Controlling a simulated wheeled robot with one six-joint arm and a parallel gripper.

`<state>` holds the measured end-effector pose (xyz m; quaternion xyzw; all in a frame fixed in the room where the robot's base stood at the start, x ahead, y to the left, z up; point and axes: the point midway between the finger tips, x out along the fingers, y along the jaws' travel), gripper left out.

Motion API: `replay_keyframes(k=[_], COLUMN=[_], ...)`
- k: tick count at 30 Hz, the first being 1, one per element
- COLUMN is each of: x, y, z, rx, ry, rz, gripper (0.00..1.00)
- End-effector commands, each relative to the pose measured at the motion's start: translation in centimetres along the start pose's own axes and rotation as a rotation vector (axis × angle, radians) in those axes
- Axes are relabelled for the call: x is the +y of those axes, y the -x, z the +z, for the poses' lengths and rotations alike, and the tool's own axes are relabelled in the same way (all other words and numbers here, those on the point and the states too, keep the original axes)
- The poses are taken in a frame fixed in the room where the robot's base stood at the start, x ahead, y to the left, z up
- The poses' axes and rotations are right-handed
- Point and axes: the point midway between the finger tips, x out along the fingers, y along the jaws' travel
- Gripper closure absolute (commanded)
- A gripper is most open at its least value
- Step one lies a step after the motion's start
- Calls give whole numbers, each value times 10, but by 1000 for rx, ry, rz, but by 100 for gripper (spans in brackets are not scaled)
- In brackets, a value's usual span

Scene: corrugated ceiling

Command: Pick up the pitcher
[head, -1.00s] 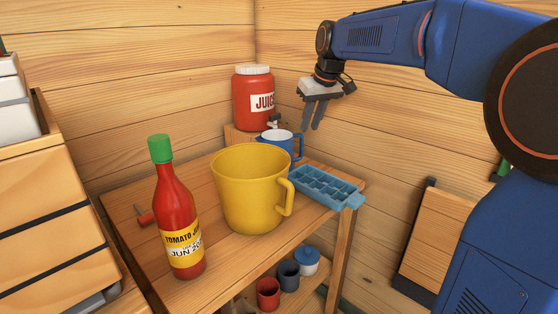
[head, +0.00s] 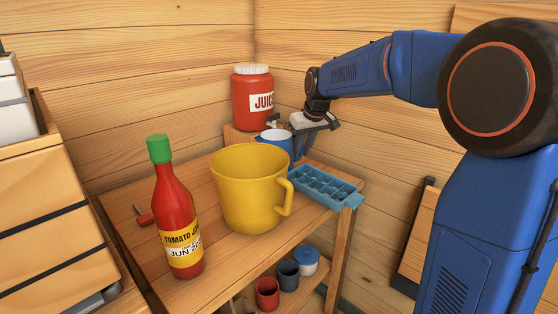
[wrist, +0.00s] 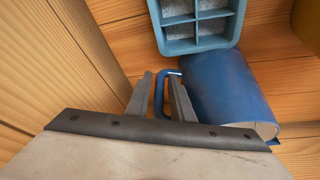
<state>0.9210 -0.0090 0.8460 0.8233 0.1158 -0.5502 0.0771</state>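A blue pitcher (head: 272,137) with a pale inside stands on the wooden shelf top, partly hidden behind a large yellow jug (head: 240,195). My gripper (head: 300,147) is low beside the blue pitcher's right side in the head view. In the wrist view the blue pitcher (wrist: 228,90) lies to the right, and its handle (wrist: 160,95) is between my two fingers (wrist: 161,90). The fingers are apart, with gaps visible beside the handle. The head view mostly hides the fingertips.
A blue ice tray (head: 325,187) lies close by at the shelf's right edge, also near the fingers in the wrist view (wrist: 195,45). A red juice jar (head: 252,100) stands behind. A tomato bottle (head: 175,215) stands front left. Wooden walls are close behind.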

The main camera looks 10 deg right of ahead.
Motion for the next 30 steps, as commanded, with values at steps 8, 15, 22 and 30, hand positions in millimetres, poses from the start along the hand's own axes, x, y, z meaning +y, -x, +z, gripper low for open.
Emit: replay_keyframes(k=[8,15,22,30], x=[0,0,0,0], y=[-20,-20,-20,-20], z=[0,0,0,0], rx=[1,0,0,0], ry=[0,0,0,0], rz=[0,0,0,0], gripper=[79,100,100,100])
